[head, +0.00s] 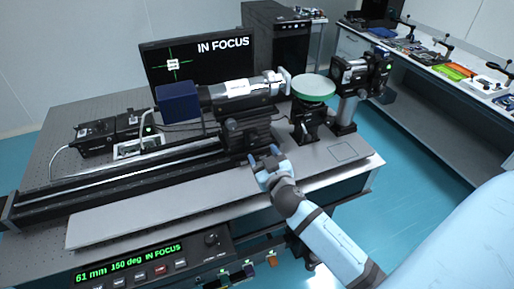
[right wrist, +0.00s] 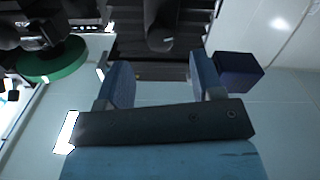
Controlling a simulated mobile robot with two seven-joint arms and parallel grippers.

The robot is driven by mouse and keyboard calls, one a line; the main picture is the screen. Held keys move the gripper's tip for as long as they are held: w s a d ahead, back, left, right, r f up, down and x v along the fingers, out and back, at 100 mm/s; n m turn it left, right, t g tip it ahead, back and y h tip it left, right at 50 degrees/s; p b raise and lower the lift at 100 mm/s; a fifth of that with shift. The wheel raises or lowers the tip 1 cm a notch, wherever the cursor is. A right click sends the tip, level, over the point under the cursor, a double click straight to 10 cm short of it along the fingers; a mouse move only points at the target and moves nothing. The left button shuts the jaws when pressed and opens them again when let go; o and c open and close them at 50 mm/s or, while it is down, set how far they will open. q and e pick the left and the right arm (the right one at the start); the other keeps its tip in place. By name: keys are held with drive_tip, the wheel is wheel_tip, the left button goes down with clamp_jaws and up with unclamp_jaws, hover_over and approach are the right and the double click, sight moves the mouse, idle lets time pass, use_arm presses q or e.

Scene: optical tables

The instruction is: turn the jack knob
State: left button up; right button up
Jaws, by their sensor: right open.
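The black jack (head: 246,132) stands on the rail under the camera with its lens tube (head: 235,90). In the right wrist view a dark rounded knob (right wrist: 160,36) sticks out of the jack, between and a little beyond my fingers. My right gripper (head: 264,155) is open, with blue fingertips, at the near side of the jack. It also shows in the right wrist view (right wrist: 160,72), its fingers apart with nothing between them. I cannot tell whether a finger touches the knob. My left gripper is out of view.
A green-topped round stand (head: 314,88) is right of the jack. The monitor (head: 200,62) behind reads "IN FOCUS". The grey plate (head: 150,213) in front of the rail is bare.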

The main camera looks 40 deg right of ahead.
drive_tip(key=b+v, duration=0.1)
drive_tip(key=v, duration=0.6)
idle(0.3)
drive_tip(key=s+a+f+n+g+y+p, duration=0.3)
drive_tip(key=s+a+f+g+y, duration=0.3)
drive_tip(key=s+a+f, duration=0.7)
wheel_tip(320, 180, down, 4)
drive_tip(key=shift+s+a+r+y+p, duration=0.1)
drive_tip(key=shift+s+a+y+p, duration=0.3)
drive_tip(key=shift+y+p, duration=0.35)
drive_tip(key=shift+w, duration=0.1)
idle(1.0)
